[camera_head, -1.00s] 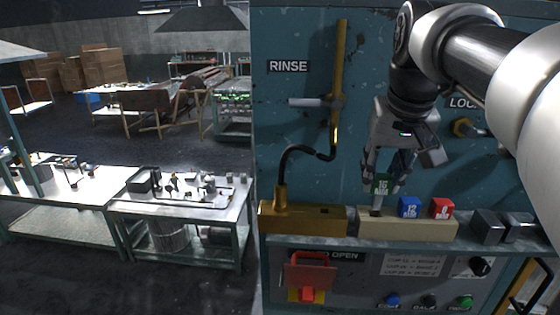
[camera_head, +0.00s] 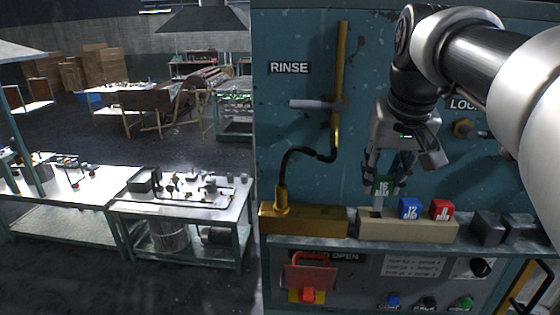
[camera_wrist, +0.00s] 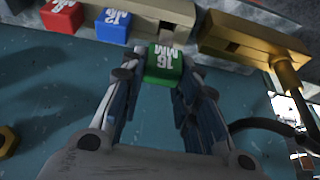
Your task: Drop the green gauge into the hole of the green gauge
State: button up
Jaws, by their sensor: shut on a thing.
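The green gauge (camera_head: 384,189), with white "16 MM" lettering, is held by its head above the left end of a cream block (camera_head: 420,231). My gripper (camera_head: 386,178) is shut on it. A pale shank hangs below the green head toward the block's top. In the wrist view the gauge (camera_wrist: 163,66) sits between the fingertips (camera_wrist: 158,82), its shank pointing at the cream block (camera_wrist: 150,12). I cannot tell whether the shank tip is inside the hole, as the hole is largely hidden behind it.
A blue gauge (camera_head: 409,208) and a red gauge (camera_head: 441,210) stand in the cream block to the right. A brass block (camera_head: 303,219) with a dark slot and a pipe is on the left. Dark metal blocks (camera_head: 487,227) sit farther right. The teal panel (camera_head: 290,120) rises behind.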

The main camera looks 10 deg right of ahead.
aim_at(378, 196)
jog(key=shift+f+b, duration=1.8)
jog(key=shift+f, duration=0.5)
jog(key=o, duration=1.2)
jog(key=v, duration=1.2)
jog(key=shift+s, duration=0.1)
jog(key=s+a+f+n+b, duration=0.1)
jog(key=s+a+f+b, duration=0.2)
jog(key=f, duration=1.2)
jog(key=s+a+f+n+b, duration=0.1)
jog(key=s+a+f+b, duration=0.3)
jog(key=f, duration=1.2)
jog(key=s+a+f+n+y+b, duration=0.1)
jog(key=s+a+f+b, duration=0.3)
jog(key=s+f+b, duration=0.4)
notch_tip(378, 196, down, 8)
jog(key=b, duration=0.4)
jog(key=shift+s+f+t, duration=0.15)
jog(key=shift+s+t, duration=0.1)
jog(key=shift+t, duration=0.05)
